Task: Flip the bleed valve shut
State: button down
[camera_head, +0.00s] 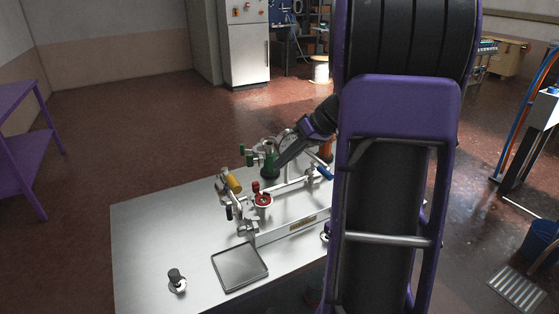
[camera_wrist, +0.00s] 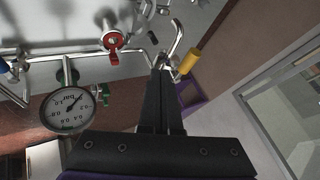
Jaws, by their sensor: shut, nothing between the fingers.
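A pipe rig (camera_head: 290,226) with several coloured valve handles stands on the metal table. A yellow lever (camera_head: 233,183) is at its left end and also shows in the wrist view (camera_wrist: 188,62), just right of my fingertips. A red handle (camera_head: 262,198) sits near the front; in the wrist view (camera_wrist: 112,40) it is left of the fingers. A green handle (camera_head: 269,165) is near my gripper (camera_head: 280,168). A blue handle (camera_head: 325,172) is at the right. Which one is the bleed valve I cannot tell. My gripper (camera_wrist: 160,64) is shut and empty, beside a bent pipe; contact is unclear.
A round pressure gauge (camera_wrist: 70,110) stands left of my fingers in the wrist view. A dark tray (camera_head: 240,268) and a small black-and-white part (camera_head: 177,281) lie on the table (camera_head: 150,230), whose left side is clear. My arm hides the table's right side.

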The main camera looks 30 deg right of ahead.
aim_at(231, 183)
jog(key=w+a+f, duration=0.3)
jog(key=a+f, duration=0.1)
jog(key=a, duration=0.3)
jog(key=shift+a+f, duration=0.25)
jog(key=shift+f, duration=0.1)
jog(key=shift+s, duration=0.1)
jog(key=shift+s+a+m+b, duration=0.1)
jog(key=shift+a+m+b, duration=0.15)
jog(key=shift+m+b, duration=0.2)
